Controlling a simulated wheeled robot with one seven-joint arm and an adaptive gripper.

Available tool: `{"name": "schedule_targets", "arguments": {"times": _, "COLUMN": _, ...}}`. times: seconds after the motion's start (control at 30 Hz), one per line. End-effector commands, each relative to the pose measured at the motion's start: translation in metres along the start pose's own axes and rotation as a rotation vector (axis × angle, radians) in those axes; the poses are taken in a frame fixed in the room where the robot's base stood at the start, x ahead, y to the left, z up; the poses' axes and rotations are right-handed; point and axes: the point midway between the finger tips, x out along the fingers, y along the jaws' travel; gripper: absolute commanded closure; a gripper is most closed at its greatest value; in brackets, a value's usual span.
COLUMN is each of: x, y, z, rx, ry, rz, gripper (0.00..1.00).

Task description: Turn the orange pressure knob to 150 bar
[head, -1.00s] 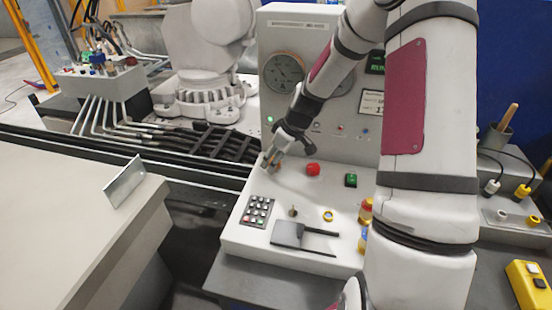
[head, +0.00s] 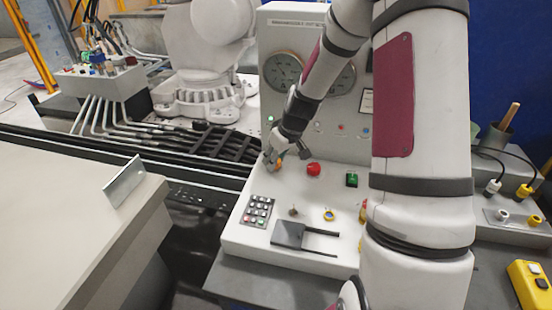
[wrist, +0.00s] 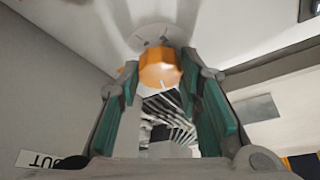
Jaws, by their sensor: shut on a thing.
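The orange pressure knob (wrist: 160,70) shows in the wrist view between the tips of my gripper (wrist: 158,80), with a white pointer line on its face. The green-padded fingers stand on either side of it, shut on it. In the head view my gripper (head: 272,164) is at the left rear of the console's sloped top, and only a bit of the orange knob (head: 280,162) shows. Two round gauges sit on the upright panel: the left gauge (head: 283,69) is clear, and the right gauge (head: 344,80) is partly behind my arm. Their readings are too small to tell.
A red button (head: 313,169) and a green switch (head: 351,180) are right of my gripper. Black hoses (head: 215,145) run to the left.

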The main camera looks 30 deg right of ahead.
Motion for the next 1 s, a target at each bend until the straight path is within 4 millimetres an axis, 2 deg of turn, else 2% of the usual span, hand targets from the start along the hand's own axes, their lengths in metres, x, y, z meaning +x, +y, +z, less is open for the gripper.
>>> {"name": "schedule_targets", "arguments": {"times": 1.0, "x": -0.0007, "y": -0.0080, "z": -0.0032, "rx": 0.827, "ry": 0.000, "rz": 0.349, "gripper": 0.96}}
